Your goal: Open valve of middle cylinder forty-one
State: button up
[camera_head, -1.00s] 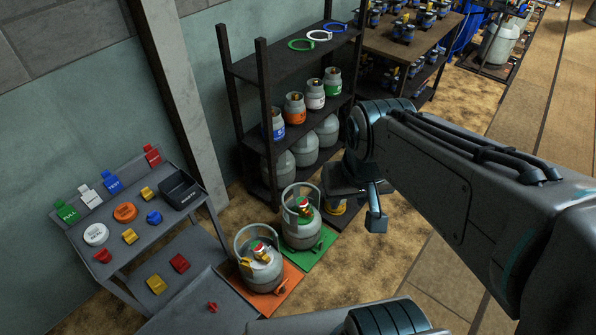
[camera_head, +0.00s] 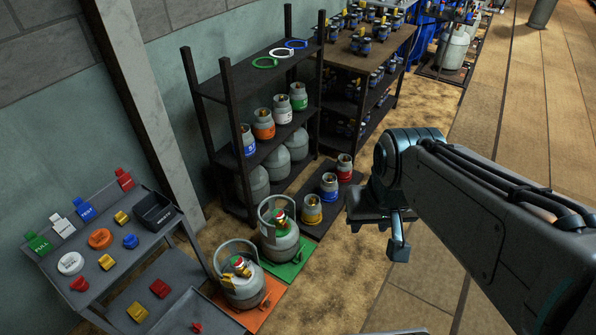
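Three small grey cylinders stand in a row on a dark low platform (camera_head: 318,231): one with a yellow band (camera_head: 312,212), a middle one with a blue band (camera_head: 329,190), and one with a red band (camera_head: 344,170). Each has a small valve on top. No number forty-one is legible, and the valve positions are too small to tell. My gripper (camera_head: 398,242) hangs to the right of this row, apart from it. One finger shows clearly; the gap between the fingers is not visible.
Two larger collared cylinders stand on an orange mat (camera_head: 262,314) and a green mat (camera_head: 296,270). A dark shelf (camera_head: 222,85) holds more cylinders and rings. A grey sloped stand (camera_head: 60,270) with coloured tags is at left. Floor is clear right of the row.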

aim_at(278, 214)
jog(key=i, duration=1)
jog(key=u, duration=0.7)
